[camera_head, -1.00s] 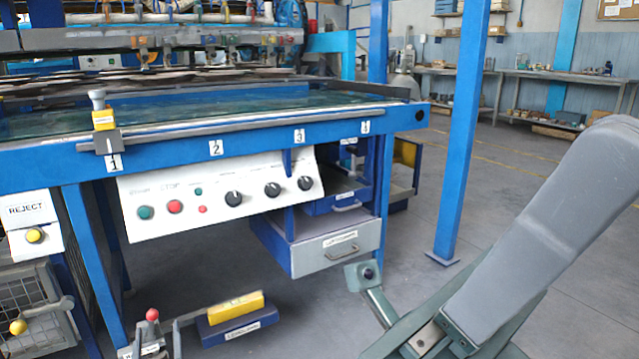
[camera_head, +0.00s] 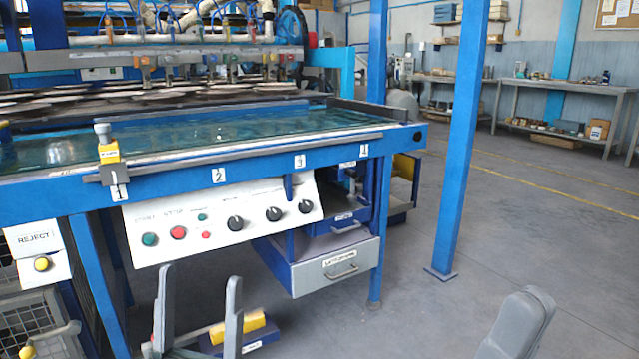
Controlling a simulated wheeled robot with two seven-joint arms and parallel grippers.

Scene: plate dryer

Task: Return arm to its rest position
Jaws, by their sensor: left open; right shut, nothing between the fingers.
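My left gripper (camera_head: 199,275) is at the bottom left of the head view. Its two grey fingers point up and stand wide apart, with nothing held between them. They are in front of the floor below the control panel and partly cover a yellow-topped blue pedal (camera_head: 251,328). A grey rounded link of my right arm (camera_head: 522,318) shows at the bottom right over bare floor. The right gripper itself is out of view.
The blue machine table (camera_head: 270,155) carries a white control panel (camera_head: 220,218) with buttons and knobs. A grey drawer (camera_head: 335,266) hangs below it. A blue post (camera_head: 458,140) stands right of the table. The floor on the right is clear.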

